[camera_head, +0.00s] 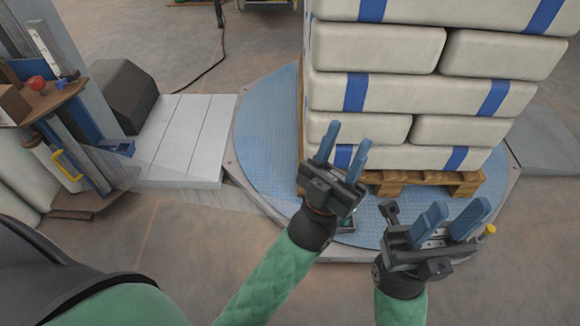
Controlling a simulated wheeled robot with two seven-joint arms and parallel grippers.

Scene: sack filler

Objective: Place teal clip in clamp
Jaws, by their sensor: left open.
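My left gripper (350,134) is open, its two blue fingers pointing up and away, in front of the lower sacks and the pallet's left part. Nothing shows between its fingers. My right gripper (459,207) is at the lower right, its blue fingers spread wide apart. A small greyish metal part (433,243) shows low between them; I cannot tell what it is. A small dark and teal thing (347,224) shows just below my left gripper, mostly hidden by it; I cannot tell if it is the teal clip. I cannot make out the clamp for certain.
Stacked white sacks with blue bands (375,93) stand on a wooden pallet (465,184) on a blue round turntable (258,150). A dark knob-ended part (390,210) and a yellow-tipped part (490,230) stand by my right gripper. Grey plates (185,140) lie at left.

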